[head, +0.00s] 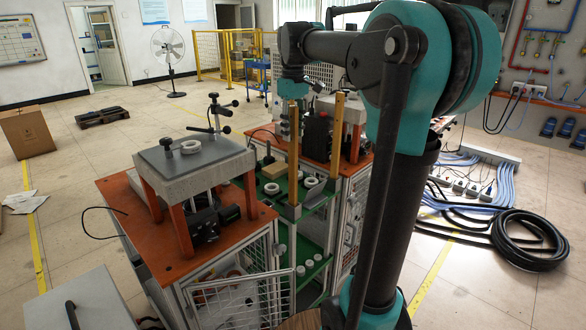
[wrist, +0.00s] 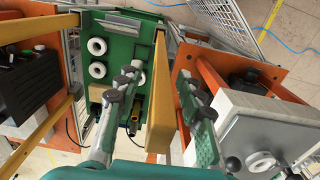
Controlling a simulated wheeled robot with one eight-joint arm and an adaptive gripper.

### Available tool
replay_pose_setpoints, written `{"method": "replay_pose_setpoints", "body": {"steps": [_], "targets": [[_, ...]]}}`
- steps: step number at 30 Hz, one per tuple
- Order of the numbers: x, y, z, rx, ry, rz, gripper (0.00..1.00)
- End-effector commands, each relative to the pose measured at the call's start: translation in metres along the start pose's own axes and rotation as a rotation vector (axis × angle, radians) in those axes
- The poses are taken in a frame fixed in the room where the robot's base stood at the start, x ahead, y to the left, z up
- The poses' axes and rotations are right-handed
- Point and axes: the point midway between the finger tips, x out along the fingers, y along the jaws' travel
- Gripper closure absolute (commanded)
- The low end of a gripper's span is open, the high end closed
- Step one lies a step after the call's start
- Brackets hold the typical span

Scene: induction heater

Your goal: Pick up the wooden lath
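A wooden lath (wrist: 157,112) shows in the wrist view between the two fingers of my gripper (wrist: 157,78), closer to the right finger. The fingers are spread apart, with a visible gap on the left side of the lath. My gripper's fingertips are hard to make out in the head view.
An orange-topped bench (head: 145,235) with a grey block on legs stands left of the rack. Another orange bench (head: 318,148) with a black box stands to the right. White rings (wrist: 97,47) lie in the rack. Coiled black hose (head: 530,240) lies on the floor at right.

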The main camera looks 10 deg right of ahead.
Motion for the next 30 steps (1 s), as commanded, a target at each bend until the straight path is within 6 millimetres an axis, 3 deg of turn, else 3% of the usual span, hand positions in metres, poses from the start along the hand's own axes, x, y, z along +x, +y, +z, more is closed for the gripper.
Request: {"method": "replay_pose_setpoints", "body": {"steps": [8, 18, 30], "targets": [[0.0036, 0.0000, -0.0001, 0.000, 0.000, 0.000, 0.62], [0.0034, 0.0001, -0.0001, 0.000, 0.000, 0.000, 1.00], [0.0033, 0.0000, 0.0000, 0.000, 0.000, 0.000, 1.00]]}}
